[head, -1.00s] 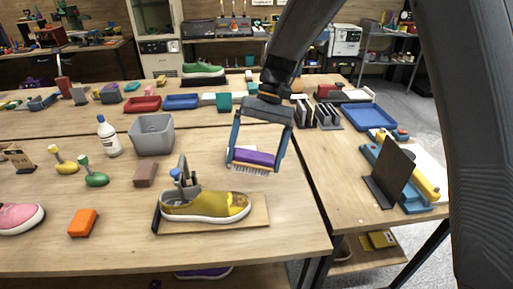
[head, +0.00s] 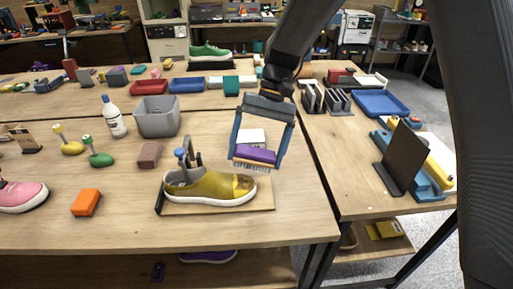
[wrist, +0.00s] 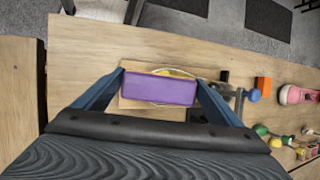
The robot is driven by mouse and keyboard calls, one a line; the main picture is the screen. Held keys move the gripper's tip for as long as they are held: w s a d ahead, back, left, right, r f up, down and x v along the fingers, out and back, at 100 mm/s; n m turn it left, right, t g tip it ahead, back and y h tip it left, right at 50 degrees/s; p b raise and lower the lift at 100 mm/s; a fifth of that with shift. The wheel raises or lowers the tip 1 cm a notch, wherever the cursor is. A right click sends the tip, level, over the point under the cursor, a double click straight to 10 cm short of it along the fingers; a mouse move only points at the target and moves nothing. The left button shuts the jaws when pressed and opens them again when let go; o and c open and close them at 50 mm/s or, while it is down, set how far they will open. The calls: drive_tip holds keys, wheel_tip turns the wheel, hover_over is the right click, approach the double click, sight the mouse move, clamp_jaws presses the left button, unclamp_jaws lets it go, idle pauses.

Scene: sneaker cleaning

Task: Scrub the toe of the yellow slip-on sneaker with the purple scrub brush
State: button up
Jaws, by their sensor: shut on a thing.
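The yellow slip-on sneaker (head: 209,187) sits on a wooden board (head: 264,199) with its toe to the right in the head view. A grey clamp with a blue knob (head: 186,161) stands at its opening. My gripper (head: 259,163) is shut on the purple scrub brush (head: 257,155), bristles down. In the head view the brush is just above and behind the toe; I cannot tell whether the bristles touch it. In the wrist view the purple brush (wrist: 160,88) covers most of the sneaker (wrist: 173,73), leaving a thin yellow edge visible.
A grey bin (head: 157,117), a white bottle (head: 114,117) and a brown block (head: 149,155) stand left of my arm. An orange block (head: 87,203) and a pink sneaker (head: 20,195) lie at the left. A dark upright panel (head: 402,158) stands on the right table.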

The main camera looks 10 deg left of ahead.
drive_tip(key=s+f, duration=0.3)
drive_tip(key=f, duration=0.2)
drive_tip(key=shift+s+a+b, duration=0.3)
drive_tip(key=shift+s+a, duration=0.05)
idle(0.3)
drive_tip(key=shift+a+f+b, duration=0.15)
drive_tip(key=shift+f+b, duration=0.1)
drive_tip(key=shift+f, duration=0.3)
drive_tip(key=shift+a+f+b, duration=0.15)
drive_tip(key=shift+f+b, duration=0.05)
drive_tip(key=shift+f, duration=0.3)
idle(0.4)
drive_tip(key=shift+w+a+r+b, duration=0.1)
drive_tip(key=shift+w+a, duration=0.1)
drive_tip(key=shift+w, duration=1.1)
drive_tip(key=shift+w+a+r+b, duration=0.1)
drive_tip(key=shift+w+a+b, duration=0.1)
drive_tip(key=shift+w, duration=1.15)
drive_tip(key=shift+w+a+r+b, duration=0.1)
drive_tip(key=shift+w+a, duration=0.1)
drive_tip(key=shift+w, duration=1.1)
drive_tip(key=shift+p, duration=0.3)
